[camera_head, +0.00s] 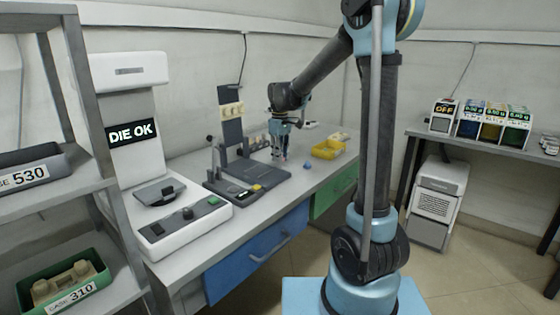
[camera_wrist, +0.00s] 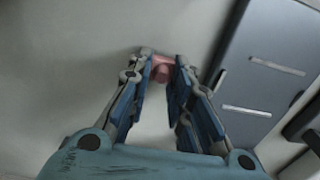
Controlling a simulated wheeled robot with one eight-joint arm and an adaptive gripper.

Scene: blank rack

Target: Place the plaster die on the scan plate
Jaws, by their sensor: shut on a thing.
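My gripper (camera_wrist: 161,66) is shut on a small pink piece (camera_wrist: 162,71) at its fingertips. I cannot tell for sure that this is the plaster die. In the head view my gripper (camera_head: 279,157) hangs low over the bench, behind and right of a dark stand; the piece is too small to make out there. A dark plate (camera_head: 158,192), which looks like the scan plate, sits on the white scanner (camera_head: 190,222) at the left of the bench. The scanner's screen (camera_head: 132,131) reads DIE OK. My gripper is well apart from this plate.
The dark stand (camera_head: 247,184) with upright posts lies between the scanner and my gripper; its base (camera_wrist: 265,60) shows at right in the wrist view. A blue lump (camera_head: 308,166) and a yellow tray (camera_head: 328,150) are right of my gripper. Shelves (camera_head: 70,200) flank the scanner's left.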

